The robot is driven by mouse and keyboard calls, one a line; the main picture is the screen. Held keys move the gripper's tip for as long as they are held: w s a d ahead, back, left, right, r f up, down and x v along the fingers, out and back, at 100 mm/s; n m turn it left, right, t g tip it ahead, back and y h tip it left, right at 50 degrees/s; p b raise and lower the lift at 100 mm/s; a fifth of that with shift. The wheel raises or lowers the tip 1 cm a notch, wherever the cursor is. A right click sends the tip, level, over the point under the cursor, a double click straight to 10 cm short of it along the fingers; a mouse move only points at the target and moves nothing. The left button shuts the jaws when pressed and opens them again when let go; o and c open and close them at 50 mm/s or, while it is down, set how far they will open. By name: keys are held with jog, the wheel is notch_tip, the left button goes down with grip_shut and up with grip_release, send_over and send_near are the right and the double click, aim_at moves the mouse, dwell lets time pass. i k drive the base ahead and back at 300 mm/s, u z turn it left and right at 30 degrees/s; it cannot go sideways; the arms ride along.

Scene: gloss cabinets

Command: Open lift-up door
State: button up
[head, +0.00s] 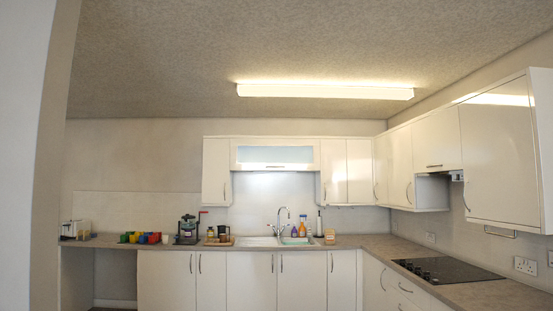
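A short wall cabinet above the sink has a wide front with a pale bluish panel (274,154) and a white strip below it with a horizontal handle (275,167). Another short white door (437,142) on the right wall, above the hob, has a horizontal handle (434,166) near its bottom edge and looks closed. The picture does not show clearly which of these is the lift-up door. My gripper is not in view.
Tall-handled white wall cabinets (217,172) flank both short ones. A worktop (350,241) runs along the back and right, with a sink (262,241), a black hob (447,270), coloured mugs (142,238) and bottles. A wall edge (50,150) stands close on the left.

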aim_at(247, 154)
jog(key=u, duration=0.7)
jog(key=i, duration=3.35)
jog(key=z, duration=1.1)
jog(key=i, duration=3.65)
jog(key=u, duration=0.9)
